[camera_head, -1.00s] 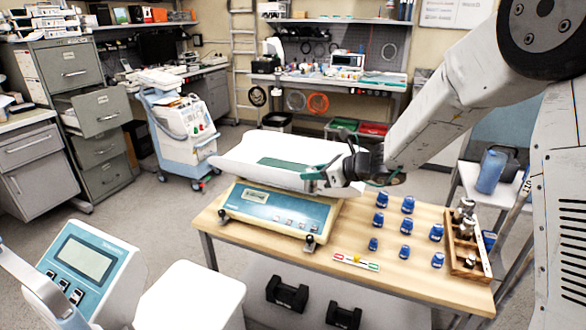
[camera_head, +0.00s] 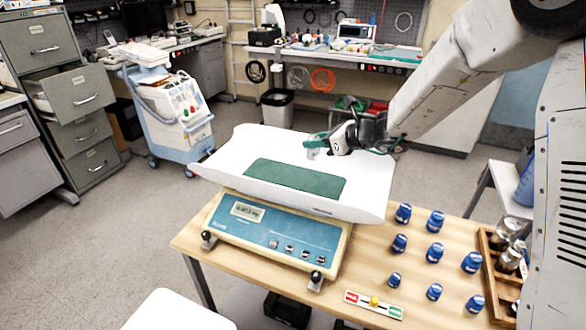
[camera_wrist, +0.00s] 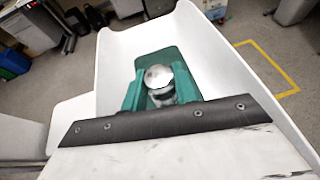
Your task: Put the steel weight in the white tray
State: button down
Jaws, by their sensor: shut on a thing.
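The white tray (camera_head: 225,160) is the curved pan on top of a blue and cream scale (camera_head: 270,235). A green pad (camera_head: 295,180) lies in its middle. My gripper (camera_head: 313,147) is over the back right part of the tray in the head view. In the wrist view, its teal fingers (camera_wrist: 161,92) are shut on the steel weight (camera_wrist: 160,78), whose shiny round top faces up. The tray (camera_wrist: 215,65) and pad show beneath the weight. Whether the weight touches the tray I cannot tell.
Several blue weights (camera_head: 435,250) stand on the wooden table (camera_head: 365,270) right of the scale. A wooden rack (camera_head: 490,265) with metal weights stands at the table's right edge. A red, yellow and green level strip (camera_head: 374,304) lies at the front.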

aim_at(316, 157)
jog(key=f, duration=0.4)
jog(key=w+f, duration=0.1)
jog(key=f, duration=0.1)
jog(key=shift+d, duration=0.1)
jog(key=shift+s+f, duration=0.15)
jog(key=shift+f, duration=1.8)
jog(key=shift+f, duration=0.15)
jog(key=c, duration=1.1)
grip_release()
jog(key=shift+s+d+r, duration=0.15)
jog(key=shift+d+r, duration=0.1)
jog(key=v, duration=1.1)
jog(key=shift+s+d+r, duration=0.1)
jog(key=shift+d, duration=0.05)
